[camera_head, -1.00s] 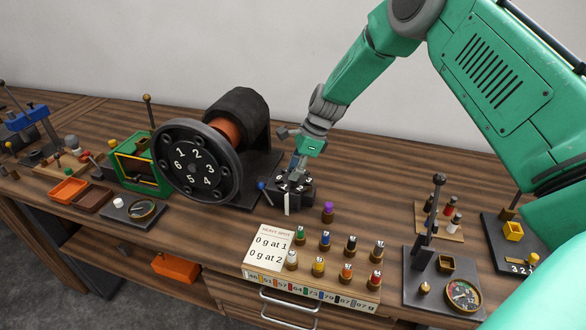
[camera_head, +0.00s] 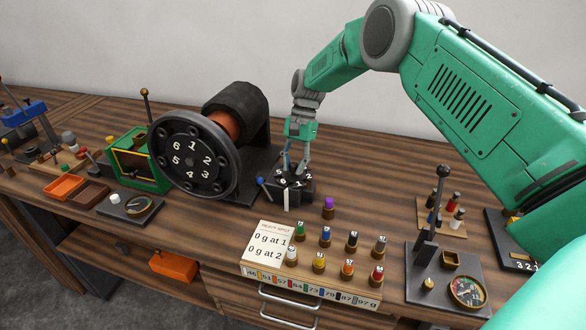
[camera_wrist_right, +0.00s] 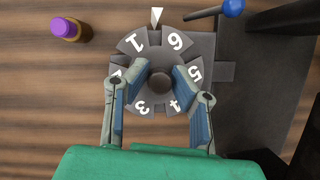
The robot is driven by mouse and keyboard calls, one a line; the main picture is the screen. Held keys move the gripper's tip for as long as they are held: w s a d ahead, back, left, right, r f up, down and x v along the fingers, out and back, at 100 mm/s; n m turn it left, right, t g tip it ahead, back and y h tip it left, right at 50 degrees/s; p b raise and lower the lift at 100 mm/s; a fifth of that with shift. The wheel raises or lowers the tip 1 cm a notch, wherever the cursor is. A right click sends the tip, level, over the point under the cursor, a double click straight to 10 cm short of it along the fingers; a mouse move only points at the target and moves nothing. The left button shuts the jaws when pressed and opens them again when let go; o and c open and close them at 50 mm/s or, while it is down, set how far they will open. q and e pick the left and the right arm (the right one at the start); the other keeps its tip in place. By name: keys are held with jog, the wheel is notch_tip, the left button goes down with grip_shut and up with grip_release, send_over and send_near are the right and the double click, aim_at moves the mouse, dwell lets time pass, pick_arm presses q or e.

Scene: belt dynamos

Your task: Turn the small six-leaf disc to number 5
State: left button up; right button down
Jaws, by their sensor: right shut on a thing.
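The small six-leaf disc (camera_wrist_right: 133,63) is dark with white numbers and a round central hub (camera_wrist_right: 160,84). In the right wrist view a white pointer (camera_wrist_right: 156,16) stands at its rim, at the gap between leaves 1 and 6. Leaves 5, 4 and 3 also show; the 2 is mostly hidden by a finger. In the head view the disc (camera_head: 297,184) lies on a dark block behind a white upright mark. My right gripper (camera_wrist_right: 160,78) reaches down from above, shut on the disc, with its fingers on both sides of the hub. My left gripper is out of view.
A large numbered wheel (camera_head: 190,188) on a belt drum stands left of the disc. A blue-knobbed lever (camera_wrist_right: 232,8) is close by. A purple-topped peg (camera_head: 328,207) and a rack of coloured pegs (camera_head: 325,279) stand in front.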

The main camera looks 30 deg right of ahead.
jog(key=n, duration=0.2)
jog(key=n+g+h+b, duration=0.1)
jog(key=n, duration=0.2)
jog(key=shift+w+r+n+h+b, duration=0.1)
jog(key=shift+w+n+h+b, duration=0.15)
jog(key=shift+n+h+b, duration=0.1)
jog(key=n, duration=0.2)
jog(key=n+g+h, duration=0.1)
jog(key=n, duration=0.1)
jog(key=shift+n+h, duration=0.25)
jog(key=n+h, duration=0.1)
jog(key=n, duration=0.2)
jog(key=shift+r+n, duration=0.1)
jog(key=shift+n, duration=0.2)
jog(key=shift+n+h+p, duration=0.4)
jog(key=shift+n+h, duration=0.4)
jog(key=shift+n, duration=0.7)
jog(key=shift+d+n, duration=0.1)
jog(key=shift+n, duration=0.2)
jog(key=c, duration=1.4)
grip_release()
jog(key=shift+c, duration=0.2)
jog(key=shift+o, duration=0.2)
jog(key=shift+f, duration=0.2)
